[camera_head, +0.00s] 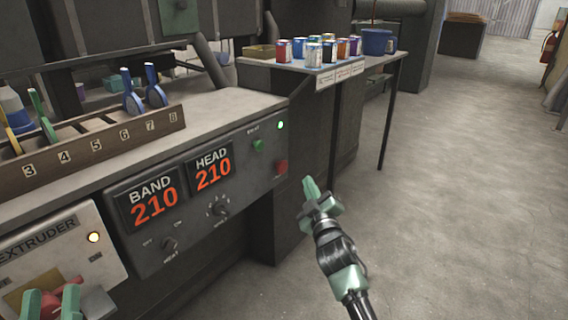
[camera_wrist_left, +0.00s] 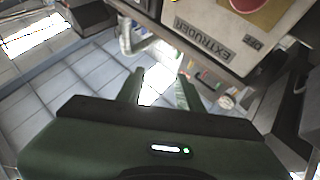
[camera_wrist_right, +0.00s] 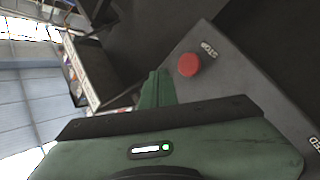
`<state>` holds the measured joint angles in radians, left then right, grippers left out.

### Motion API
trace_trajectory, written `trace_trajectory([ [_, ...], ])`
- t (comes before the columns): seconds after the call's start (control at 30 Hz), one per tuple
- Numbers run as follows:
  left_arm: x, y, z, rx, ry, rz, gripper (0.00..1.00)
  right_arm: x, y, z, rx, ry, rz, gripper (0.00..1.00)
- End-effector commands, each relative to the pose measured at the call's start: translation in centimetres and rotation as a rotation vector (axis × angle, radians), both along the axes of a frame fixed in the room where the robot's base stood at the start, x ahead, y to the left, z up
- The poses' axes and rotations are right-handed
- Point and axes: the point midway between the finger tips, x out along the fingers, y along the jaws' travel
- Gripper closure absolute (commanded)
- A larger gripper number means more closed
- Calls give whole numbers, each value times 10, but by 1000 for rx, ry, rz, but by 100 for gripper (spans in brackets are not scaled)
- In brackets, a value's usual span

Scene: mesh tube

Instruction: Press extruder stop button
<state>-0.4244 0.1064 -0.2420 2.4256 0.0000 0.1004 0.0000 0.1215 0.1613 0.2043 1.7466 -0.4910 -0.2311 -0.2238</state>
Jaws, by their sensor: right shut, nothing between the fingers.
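A light box labelled EXTRUDER (camera_head: 84,215) sits at the lower left of the head view, with a red round button (camera_head: 62,290) on a yellow plate. This button also shows at the top of the left wrist view (camera_wrist_left: 248,3). My left gripper (camera_head: 50,303) is open and empty, its fingers overlapping the button in the head view; contact cannot be told. A red button (camera_head: 281,167), marked STOP in the right wrist view (camera_wrist_right: 189,65), is at the right end of the dark panel. My right gripper (camera_head: 309,184) is shut and empty, right of that panel and apart from it.
The dark panel carries BAND (camera_head: 154,203) and HEAD (camera_head: 212,170) displays reading 210, a green button (camera_head: 258,145) and a lit green lamp (camera_head: 281,125). A numbered tool rack (camera_head: 100,147) stands on the bench. A table with cans (camera_head: 314,53) is behind; floor at right is clear.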

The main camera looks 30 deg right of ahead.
Motion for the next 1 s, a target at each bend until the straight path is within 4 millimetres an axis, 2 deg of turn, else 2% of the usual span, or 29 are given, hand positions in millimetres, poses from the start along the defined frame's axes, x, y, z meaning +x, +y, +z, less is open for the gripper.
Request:
trace_trajectory([
  [0.03, 2, 0, -1, 6, 20, 1, 64, 2, -13, -2, -4, 26, -36, 100],
  [0.1, 4, 0, -5, 12, 41, 3, 64, 2, -25, -7, -6, 54, -71, 100],
  [0.2, 5, 0, -7, 16, 54, 3, 64, 2, -34, -11, -7, 73, -93, 100],
  [0.63, 3, 0, -5, 11, 35, 2, 64, 4, -33, -11, -6, 72, -93, 100],
  [0.77, -3, 0, 5, -8, -29, -2, 64, 9, -31, -12, -6, 72, -93, 100],
  [1.0, -25, 2, 32, -60, -210, -11, 64, 22, -25, -13, -6, 72, -93, 100],
])
